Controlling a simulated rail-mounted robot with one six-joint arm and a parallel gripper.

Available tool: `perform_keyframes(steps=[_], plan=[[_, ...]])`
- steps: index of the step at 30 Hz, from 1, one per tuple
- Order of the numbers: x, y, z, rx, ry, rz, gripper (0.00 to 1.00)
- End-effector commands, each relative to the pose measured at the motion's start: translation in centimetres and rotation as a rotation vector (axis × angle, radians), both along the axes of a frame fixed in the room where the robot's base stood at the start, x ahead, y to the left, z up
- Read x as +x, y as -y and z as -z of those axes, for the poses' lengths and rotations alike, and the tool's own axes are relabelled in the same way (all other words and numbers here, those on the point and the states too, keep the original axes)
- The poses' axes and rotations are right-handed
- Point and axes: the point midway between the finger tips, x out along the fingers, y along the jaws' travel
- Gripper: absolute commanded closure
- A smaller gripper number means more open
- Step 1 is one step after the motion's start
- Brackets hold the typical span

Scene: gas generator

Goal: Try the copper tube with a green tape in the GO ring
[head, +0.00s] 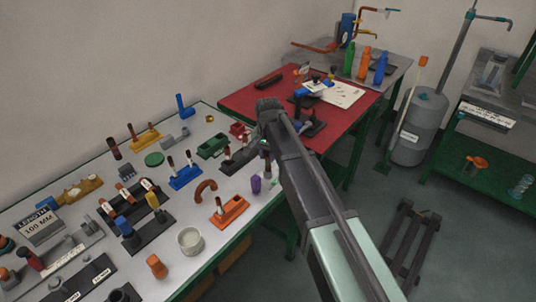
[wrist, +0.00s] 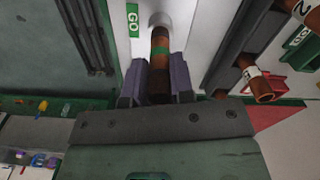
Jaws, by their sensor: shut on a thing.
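The copper tube with green tape (wrist: 160,62) is between the two fingers of my gripper (wrist: 161,82) in the wrist view. My gripper is shut on it, and the green band shows just past the fingertips. The far end of the tube is at a pale round ring (wrist: 160,20) beside a green GO label (wrist: 132,20). I cannot tell whether the tube end is inside the ring or only in front of it. In the head view my arm reaches over the right end of the grey bench and largely hides the gripper and tube.
In the wrist view a dark rack (wrist: 238,45) with white-banded copper tubes (wrist: 258,85) stands close on the right. In the head view an orange holder (head: 230,211), a blue holder (head: 185,178) and a purple cup (head: 256,184) are near my arm. The red table (head: 245,98) lies behind.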

Motion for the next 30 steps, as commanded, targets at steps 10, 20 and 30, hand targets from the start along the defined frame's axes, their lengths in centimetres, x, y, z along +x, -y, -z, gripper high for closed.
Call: perform_keyframes(steps=[10,20,30], plan=[[0.0,0.0,-1.7,0.0,0.0,0.0,0.95],[0.0,0.0,-3.6,0.0,0.0,0.0,0.95],[0.0,0.0,-5.7,0.0,0.0,0.0,0.95]])
